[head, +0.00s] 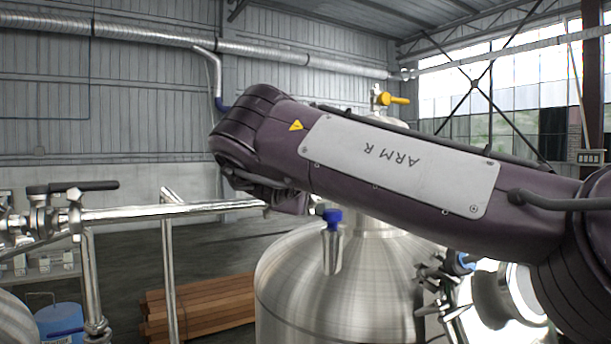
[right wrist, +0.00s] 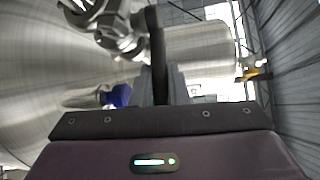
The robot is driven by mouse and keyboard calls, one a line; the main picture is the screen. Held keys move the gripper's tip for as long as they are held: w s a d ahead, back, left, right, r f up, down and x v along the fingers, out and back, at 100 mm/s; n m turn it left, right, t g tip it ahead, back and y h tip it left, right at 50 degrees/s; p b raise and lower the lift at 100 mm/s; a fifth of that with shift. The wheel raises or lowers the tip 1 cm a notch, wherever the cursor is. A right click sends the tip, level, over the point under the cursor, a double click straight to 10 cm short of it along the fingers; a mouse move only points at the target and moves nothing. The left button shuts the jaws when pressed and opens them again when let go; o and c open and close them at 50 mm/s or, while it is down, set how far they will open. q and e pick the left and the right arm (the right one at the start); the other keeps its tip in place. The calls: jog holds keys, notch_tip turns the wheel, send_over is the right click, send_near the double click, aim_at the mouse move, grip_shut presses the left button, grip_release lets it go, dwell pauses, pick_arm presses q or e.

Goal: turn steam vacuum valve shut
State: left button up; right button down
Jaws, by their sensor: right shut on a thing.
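In the right wrist view, my right gripper (right wrist: 161,84) is shut on a black lever handle (right wrist: 156,35), which stands up between its fingers. The handle belongs to a shiny metal valve (right wrist: 112,32) with clamp fittings, beside a steel tank. No label on it is readable, so I cannot confirm it is the steam vacuum valve. In the head view my right arm crosses in front and hides the gripper and the held handle. My left gripper is in neither view.
A steel tank (head: 330,290) stands in front, with a blue-capped fitting (head: 332,222) and a yellow-handled valve (head: 392,99). At left, another black lever (head: 85,187) sits on a chrome pipe (head: 150,213). Wooden beams (head: 200,305) and a blue container (head: 60,322) lie on the floor.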

jog(key=shift+d, duration=0.1)
jog(key=c, duration=1.7)
grip_release()
jog(key=shift+w, duration=0.15)
jog(key=b+v, duration=0.4)
jog(key=v, duration=0.4)
jog(key=shift+w, duration=0.15)
jog(key=shift+f, duration=0.1)
